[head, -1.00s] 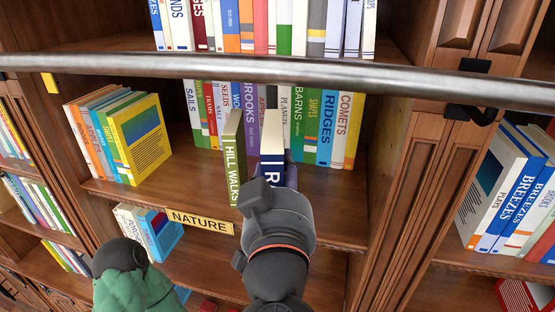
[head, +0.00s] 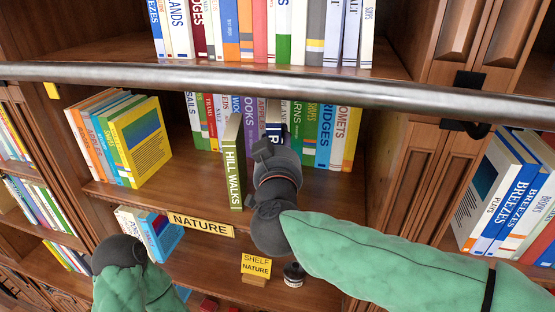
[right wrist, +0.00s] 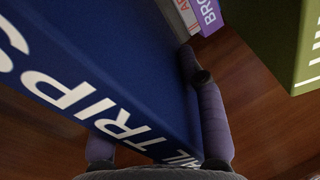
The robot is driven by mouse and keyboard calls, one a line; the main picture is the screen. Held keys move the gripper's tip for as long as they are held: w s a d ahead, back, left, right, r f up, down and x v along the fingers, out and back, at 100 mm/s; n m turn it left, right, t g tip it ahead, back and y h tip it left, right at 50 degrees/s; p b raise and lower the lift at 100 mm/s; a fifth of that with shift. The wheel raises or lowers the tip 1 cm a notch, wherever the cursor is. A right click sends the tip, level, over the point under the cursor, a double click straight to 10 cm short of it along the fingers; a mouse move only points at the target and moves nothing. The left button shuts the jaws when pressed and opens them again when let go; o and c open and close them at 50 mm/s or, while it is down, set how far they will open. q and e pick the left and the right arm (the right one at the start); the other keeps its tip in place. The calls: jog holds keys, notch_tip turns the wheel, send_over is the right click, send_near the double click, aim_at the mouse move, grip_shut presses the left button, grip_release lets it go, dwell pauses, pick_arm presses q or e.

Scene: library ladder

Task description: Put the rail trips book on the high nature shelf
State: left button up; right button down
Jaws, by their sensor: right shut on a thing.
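The rail trips book is dark blue with white lettering; its spine and side fill the left of the right wrist view (right wrist: 120,60). In the head view only its top part (head: 274,130) shows above my right gripper (head: 275,155). My right gripper is shut on the book, with its fingers also in the right wrist view (right wrist: 160,130). It is over the nature shelf (head: 180,180), right of the upright green Hill Walks book (head: 233,165). A yellow "NATURE" label (head: 200,224) is on the shelf's front edge. My left gripper's fingers are not visible; only its arm shows at lower left.
A metal rail (head: 200,75) crosses in front of the shelves. A row of books (head: 325,135) stands at the back, and a leaning group with a yellow book (head: 142,135) at left. A "SHELF NATURE" sign (head: 256,265) stands on the shelf below.

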notch_tip(320, 180, down, 4)
jog(key=shift+r, duration=0.1)
jog(key=shift+w+f, duration=0.3)
jog(key=shift+f, duration=0.1)
jog(key=shift+s, duration=0.1)
jog(key=shift+f, duration=0.15)
jog(key=c, duration=0.8)
grip_release()
jog(key=shift+f, duration=0.1)
jog(key=shift+o, duration=0.2)
